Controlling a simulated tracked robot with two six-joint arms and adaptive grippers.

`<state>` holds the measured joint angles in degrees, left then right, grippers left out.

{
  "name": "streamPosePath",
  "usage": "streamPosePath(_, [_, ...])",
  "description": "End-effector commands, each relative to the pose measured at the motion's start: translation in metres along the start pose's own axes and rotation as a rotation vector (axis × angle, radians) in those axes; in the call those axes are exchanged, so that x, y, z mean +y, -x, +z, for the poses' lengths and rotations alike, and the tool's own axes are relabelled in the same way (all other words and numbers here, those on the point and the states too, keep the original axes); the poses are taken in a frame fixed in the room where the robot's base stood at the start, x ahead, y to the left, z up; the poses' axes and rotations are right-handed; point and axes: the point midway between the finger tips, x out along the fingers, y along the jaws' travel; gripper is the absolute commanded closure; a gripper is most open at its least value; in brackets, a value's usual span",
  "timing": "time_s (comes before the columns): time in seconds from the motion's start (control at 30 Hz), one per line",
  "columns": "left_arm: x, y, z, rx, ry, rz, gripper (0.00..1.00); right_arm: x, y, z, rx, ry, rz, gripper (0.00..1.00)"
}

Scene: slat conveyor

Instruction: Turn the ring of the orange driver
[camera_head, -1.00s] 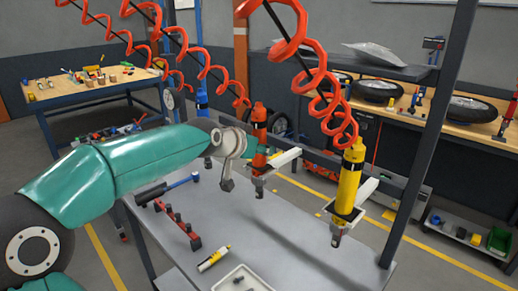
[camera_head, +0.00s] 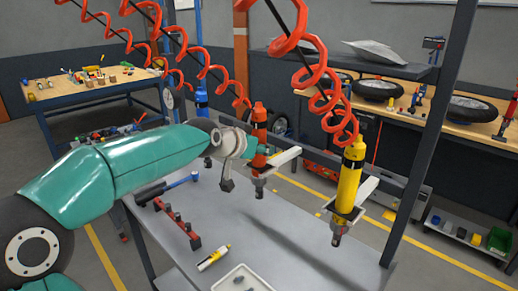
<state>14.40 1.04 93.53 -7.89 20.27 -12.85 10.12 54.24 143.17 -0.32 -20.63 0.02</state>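The orange driver (camera_head: 259,126) hangs upright from a red coiled hose over the grey table, in a pale holder bracket. My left arm comes in from the left, and its gripper (camera_head: 252,148) is at the orange driver's middle, just left of its body. The fingers are small and partly hidden against the driver, so I cannot tell whether they are open or closed around the ring. The ring itself cannot be made out clearly. My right gripper is not in view.
A yellow driver (camera_head: 350,180) hangs in its own bracket to the right. On the grey table (camera_head: 290,235) lie a red rack (camera_head: 178,222), a yellow-and-white tool (camera_head: 214,257) and a white tray (camera_head: 243,278). A dark post (camera_head: 432,130) stands at right.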

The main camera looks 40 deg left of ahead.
Motion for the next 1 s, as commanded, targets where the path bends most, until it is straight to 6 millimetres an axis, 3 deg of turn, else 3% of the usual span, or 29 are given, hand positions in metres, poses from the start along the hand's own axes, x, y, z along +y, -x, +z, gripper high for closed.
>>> streamPosePath(0.23, [0.000, 0.000, 0.000, 0.006, 0.000, -0.001, 1.00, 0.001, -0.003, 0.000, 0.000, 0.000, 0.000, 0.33])
streamPosePath(0.27, [0.000, 0.000, 0.000, 0.006, 0.000, -0.001, 0.59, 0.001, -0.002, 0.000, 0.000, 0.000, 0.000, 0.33])
streamPosePath(0.4, [0.000, 0.000, 0.000, 0.005, 0.000, -0.001, 0.36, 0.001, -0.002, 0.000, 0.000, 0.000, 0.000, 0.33])
streamPosePath(0.77, [0.000, 0.000, 0.003, -0.003, 0.000, 0.001, 0.35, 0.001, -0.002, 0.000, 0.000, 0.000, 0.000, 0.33])
streamPosePath(1.0, [0.000, 0.028, 0.001, 0.003, 0.000, 0.000, 0.35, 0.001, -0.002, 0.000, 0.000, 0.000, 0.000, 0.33])
